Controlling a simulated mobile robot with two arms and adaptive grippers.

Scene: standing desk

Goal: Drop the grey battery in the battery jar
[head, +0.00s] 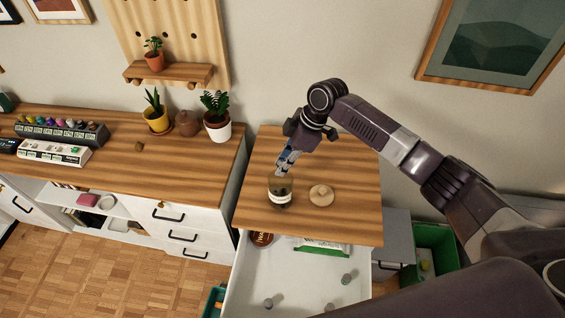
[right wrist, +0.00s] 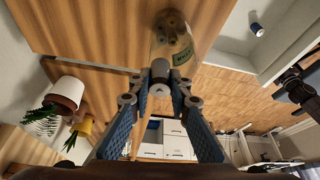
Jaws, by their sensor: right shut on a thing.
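The battery jar (head: 280,190) is clear with a pale label and stands lidless on the wooden desk top. In the right wrist view the jar (right wrist: 174,42) shows dark contents and a green label. My right gripper (head: 284,168) is just above the jar. In the right wrist view its fingertips (right wrist: 160,88) are shut on the grey battery (right wrist: 160,70), a small cylinder in front of the jar's mouth. I cannot tell whether the battery touches the rim. In the head view the fingers mostly hide the battery. My left gripper is not in view.
A round wooden lid (head: 321,195) lies right of the jar. Below, an open white drawer (head: 292,281) holds small cylinders, including one (head: 347,278), and a green-white pack (head: 322,246). Plants, including a white pot (head: 217,131), stand on the left counter. A green bin (head: 436,245) is at right.

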